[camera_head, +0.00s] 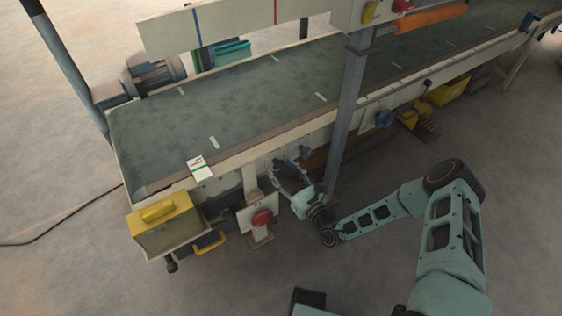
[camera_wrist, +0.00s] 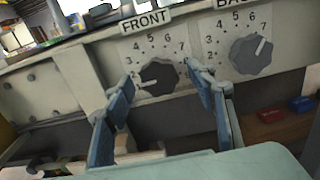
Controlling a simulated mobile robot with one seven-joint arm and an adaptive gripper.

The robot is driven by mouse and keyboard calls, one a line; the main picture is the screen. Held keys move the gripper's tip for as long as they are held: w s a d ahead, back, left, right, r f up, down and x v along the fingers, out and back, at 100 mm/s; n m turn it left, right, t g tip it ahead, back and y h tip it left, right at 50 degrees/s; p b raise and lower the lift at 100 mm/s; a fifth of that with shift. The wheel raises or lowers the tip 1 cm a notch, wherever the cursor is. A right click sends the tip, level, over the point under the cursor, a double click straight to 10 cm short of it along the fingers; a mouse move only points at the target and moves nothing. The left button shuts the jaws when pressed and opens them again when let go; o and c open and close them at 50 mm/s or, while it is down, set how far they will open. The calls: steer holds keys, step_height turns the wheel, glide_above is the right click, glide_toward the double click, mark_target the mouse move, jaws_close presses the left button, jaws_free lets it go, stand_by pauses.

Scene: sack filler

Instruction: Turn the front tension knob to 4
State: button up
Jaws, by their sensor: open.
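The front tension knob (camera_wrist: 160,77) is dark and round, on a pale dial under a FRONT label (camera_wrist: 145,21). Its white pointer mark points left, close to the 2; the 4 is at the dial's upper left. My gripper (camera_wrist: 159,80) is open, with one blue finger at the knob's left and the other at its right. I cannot tell whether either finger touches the knob. In the head view my gripper (camera_head: 286,166) is at the conveyor's near side, and the front knob is too small to read there.
The similar back knob (camera_wrist: 250,52) is close to the right finger, its pointer to the upper right. A red knob (camera_head: 262,218) and yellow box (camera_head: 160,222) are left of my gripper. A grey post (camera_head: 346,125) rises at its right. Red and blue blocks (camera_wrist: 301,104) sit lower right.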

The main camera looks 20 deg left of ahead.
steer(key=shift+w+a, duration=0.4)
steer(key=shift+a, duration=0.1)
steer(key=c, duration=1.2)
steer(key=shift+o, duration=0.2)
steer(key=m+p, duration=0.1)
steer(key=m, duration=0.1)
steer(key=shift+r+m, duration=0.1)
steer(key=shift+m, duration=0.3)
steer(key=m, duration=0.3)
steer(key=shift+m+p, duration=0.3)
steer(key=m, duration=0.5)
steer(key=shift+m, duration=0.3)
